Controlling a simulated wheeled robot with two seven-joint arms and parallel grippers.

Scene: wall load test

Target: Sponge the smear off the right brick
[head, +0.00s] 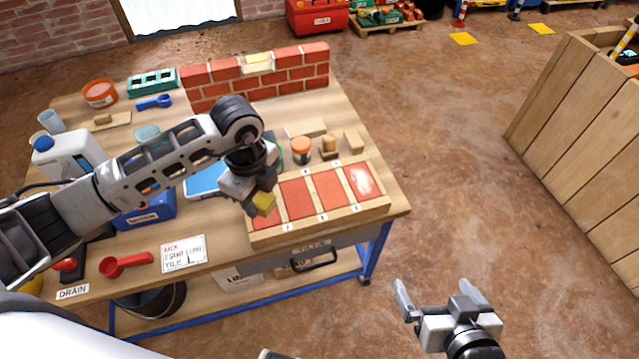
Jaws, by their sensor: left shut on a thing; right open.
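A wooden frame (330,228) on the workbench holds several red bricks in a row. The right brick (362,181) carries a pale whitish smear on its face. My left gripper (261,194) is shut on a small yellow sponge (264,204). It holds the sponge over the left end of the frame, apart from the right brick. The left brick (265,217) is partly hidden by the gripper and sponge. My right gripper (442,292) is open and empty, off the bench's front right corner, above the floor.
Behind the frame stand an orange-lidded jar (301,150) and small wooden blocks (353,141). A low brick wall (290,79) stands at the bench's back. A white jug (68,157), a red scoop (124,262) and a note card (184,254) are at left. Floor right of the bench is clear.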

